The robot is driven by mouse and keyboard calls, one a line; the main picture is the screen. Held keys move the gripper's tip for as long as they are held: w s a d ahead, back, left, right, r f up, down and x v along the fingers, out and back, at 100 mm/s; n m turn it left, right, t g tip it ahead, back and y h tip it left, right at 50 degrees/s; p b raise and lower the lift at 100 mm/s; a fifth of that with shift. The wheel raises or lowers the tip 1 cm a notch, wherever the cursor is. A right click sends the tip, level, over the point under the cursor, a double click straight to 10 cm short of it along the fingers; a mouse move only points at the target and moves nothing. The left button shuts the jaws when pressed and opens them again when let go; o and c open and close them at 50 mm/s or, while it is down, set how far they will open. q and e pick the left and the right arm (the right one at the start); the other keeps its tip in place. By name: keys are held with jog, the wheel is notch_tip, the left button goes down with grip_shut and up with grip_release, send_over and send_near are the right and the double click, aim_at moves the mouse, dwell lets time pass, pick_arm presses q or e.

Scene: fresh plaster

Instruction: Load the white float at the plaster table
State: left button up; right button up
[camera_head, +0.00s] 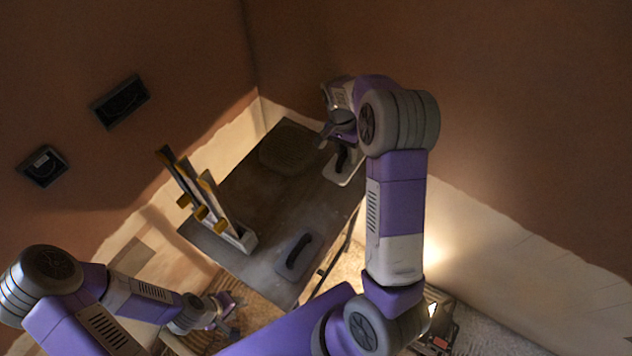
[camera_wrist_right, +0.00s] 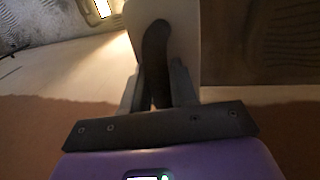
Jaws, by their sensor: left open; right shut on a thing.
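The white float (camera_head: 345,173) is a pale flat plate with a dark handle, at the far right edge of the plaster table (camera_head: 250,205). My right gripper (camera_head: 341,142) is shut on its handle. In the right wrist view the fingers (camera_wrist_right: 158,92) close around the dark handle, with the float's white plate (camera_wrist_right: 182,45) beyond. I cannot tell whether the plate touches the tabletop. A round, darker patch that looks like plaster (camera_head: 290,150) lies at the table's far end. My left gripper (camera_head: 232,314) is open and empty, low in front of the table.
A second, greyish float (camera_head: 297,254) with a black handle lies at the table's near corner. A rack (camera_head: 238,239) with several upright tools stands on the left edge. Two dark wall boxes (camera_head: 120,102) are at left. A lit work lamp (camera_head: 435,315) stands on the floor at right.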

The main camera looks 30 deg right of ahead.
dwell(0.4)
jog(key=shift+w+a+n, duration=0.1)
jog(key=shift+w+n, duration=0.35)
jog(key=shift+n, duration=0.05)
jog(key=w+a+n+t+p, duration=0.2)
jog(key=w+a+n+p, duration=0.15)
jog(key=w+n, duration=0.75)
jog(key=w+a+n+t+p, duration=0.25)
jog(key=w+a+n, duration=0.35)
jog(key=n, duration=0.9)
jog(key=shift+b+x, duration=1.65)
jog(key=shift+x, duration=1.45)
jog(key=shift+d, duration=0.15)
jog(key=shift+f+b, duration=0.45)
jog(key=shift+f, duration=0.15)
jog(key=shift+r, duration=0.1)
jog(key=w+p+v, duration=0.1)
jog(key=p+v, duration=0.3)
jog(key=v, duration=0.2)
jog(key=shift+w+d+r, duration=0.2)
jog(key=shift+d+r, duration=0.05)
jog(key=shift+r, duration=0.35)
